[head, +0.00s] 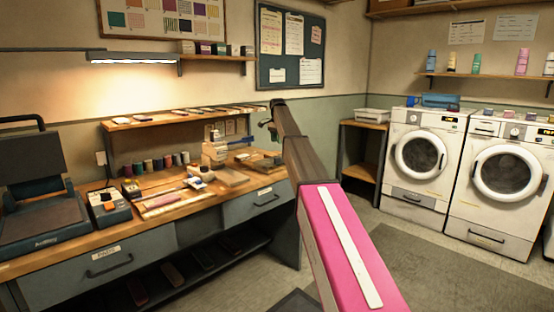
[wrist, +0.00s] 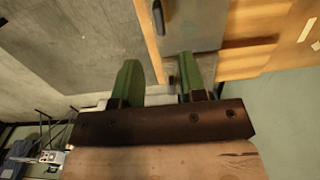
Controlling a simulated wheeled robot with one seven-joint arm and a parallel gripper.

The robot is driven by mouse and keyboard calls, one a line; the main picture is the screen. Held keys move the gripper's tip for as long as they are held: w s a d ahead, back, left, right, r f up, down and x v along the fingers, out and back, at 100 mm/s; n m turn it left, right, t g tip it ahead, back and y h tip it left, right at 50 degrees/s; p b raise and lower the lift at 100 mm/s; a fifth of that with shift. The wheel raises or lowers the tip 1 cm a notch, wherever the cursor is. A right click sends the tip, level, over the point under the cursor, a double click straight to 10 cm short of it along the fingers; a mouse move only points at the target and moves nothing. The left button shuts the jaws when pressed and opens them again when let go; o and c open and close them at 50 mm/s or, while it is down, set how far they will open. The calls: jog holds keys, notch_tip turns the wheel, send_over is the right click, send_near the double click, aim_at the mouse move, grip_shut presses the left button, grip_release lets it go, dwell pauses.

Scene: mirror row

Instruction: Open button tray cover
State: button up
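My gripper (wrist: 158,82) shows in the wrist view with its two green fingers apart and nothing between them. It is in the air beside the workbench (head: 150,209), near a grey drawer front with a dark handle (wrist: 158,17). In the head view my arm reaches up toward the bench's right end, and the gripper is mostly hidden behind it. A low, shallow tray-like box (head: 262,160) lies at the bench's right end. I cannot tell for sure whether it is the button tray or how its cover stands.
A small sewing machine (head: 214,147), thread spools (head: 157,163) and a heat press (head: 40,190) stand on the bench. A raised shelf (head: 150,124) runs behind them. Two washers (head: 421,158) stand at the right.

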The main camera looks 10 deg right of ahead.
aim_at(277, 158)
notch_tip(277, 158, down, 11)
jog(key=shift+r, duration=0.1)
dwell(0.4)
grip_shut()
